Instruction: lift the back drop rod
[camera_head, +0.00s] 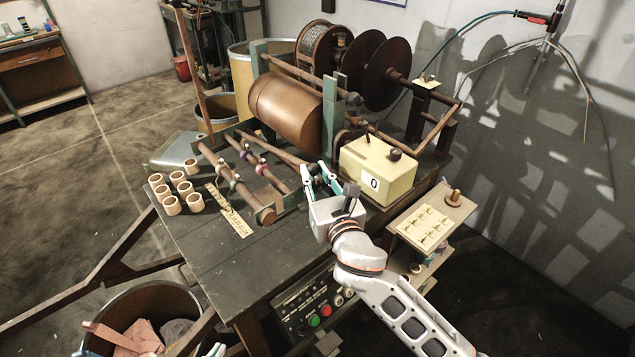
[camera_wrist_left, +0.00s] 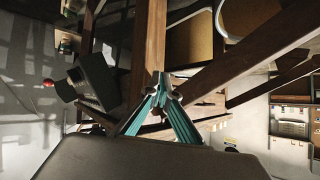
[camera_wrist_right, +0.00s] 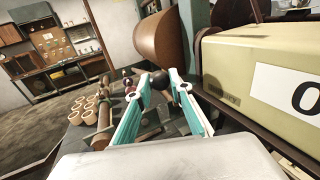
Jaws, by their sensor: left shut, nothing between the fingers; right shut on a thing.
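The back drop rod (camera_head: 276,150) appears to be the slim brown rod behind the spool-carrying rod on the winding machine; its near end reaches my right gripper. My right gripper (camera_head: 322,170) is shut on a dark round knob (camera_wrist_right: 160,80), which looks like that rod's end. In the right wrist view the fingers (camera_wrist_right: 162,88) close around the knob from both sides. The length of rod beyond the knob is mostly hidden there. My left gripper (camera_wrist_left: 161,82) is shut and empty, low beside the table's wooden frame.
A cream counter box (camera_head: 375,172) stands close right of my right gripper. A brown roll (camera_head: 285,108) is behind it. Several cardboard cores (camera_head: 172,205) and a ruler (camera_head: 230,210) lie left on the table. A bin (camera_head: 155,300) and wooden beams (camera_wrist_left: 265,50) are near my left gripper.

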